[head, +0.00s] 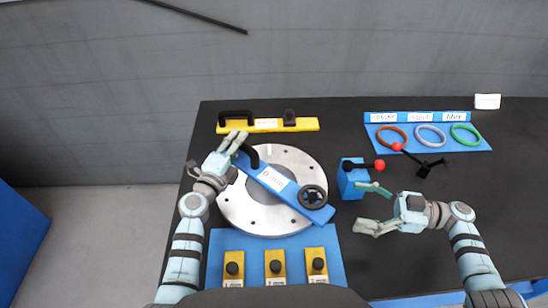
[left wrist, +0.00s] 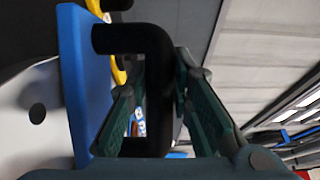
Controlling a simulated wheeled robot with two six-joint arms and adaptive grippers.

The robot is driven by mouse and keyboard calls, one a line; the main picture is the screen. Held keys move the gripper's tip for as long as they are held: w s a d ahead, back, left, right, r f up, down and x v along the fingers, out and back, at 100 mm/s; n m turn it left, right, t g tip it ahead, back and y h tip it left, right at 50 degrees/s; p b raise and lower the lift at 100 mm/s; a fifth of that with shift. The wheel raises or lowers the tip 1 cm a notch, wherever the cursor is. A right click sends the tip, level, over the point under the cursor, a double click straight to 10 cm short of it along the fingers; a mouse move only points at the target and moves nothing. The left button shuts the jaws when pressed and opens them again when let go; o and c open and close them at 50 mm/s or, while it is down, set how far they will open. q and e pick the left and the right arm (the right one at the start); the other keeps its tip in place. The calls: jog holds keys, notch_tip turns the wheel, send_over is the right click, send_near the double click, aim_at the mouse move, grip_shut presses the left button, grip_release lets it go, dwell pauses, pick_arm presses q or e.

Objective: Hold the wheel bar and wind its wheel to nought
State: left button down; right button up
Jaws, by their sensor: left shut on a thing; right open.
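The wheel bar (head: 293,193) is blue, with a white label too blurred to read surely. It lies slantwise across the grey round flange (head: 238,212). A black wheel (head: 313,196) sits at its lower right end and a black arched handle at its upper left end. My left gripper (head: 236,143) is shut on that handle. The left wrist view shows the black handle (left wrist: 130,38) between the fingers, with the blue bar (left wrist: 74,75) beside it. My right gripper (head: 371,208) is open and empty, right of the wheel and apart from it.
A blue block (head: 350,180) with a red-knobbed lever stands between wheel and right gripper. Coloured rings lie on a blue board (head: 455,145) at back right. Yellow knobbed pieces sit on a blue mat (head: 335,262) in front.

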dwell(0.9)
pick_arm(q)
jog(key=c, duration=1.4)
grip_release()
jog(key=shift+o, duration=0.2)
jog(key=shift+s, duration=0.1)
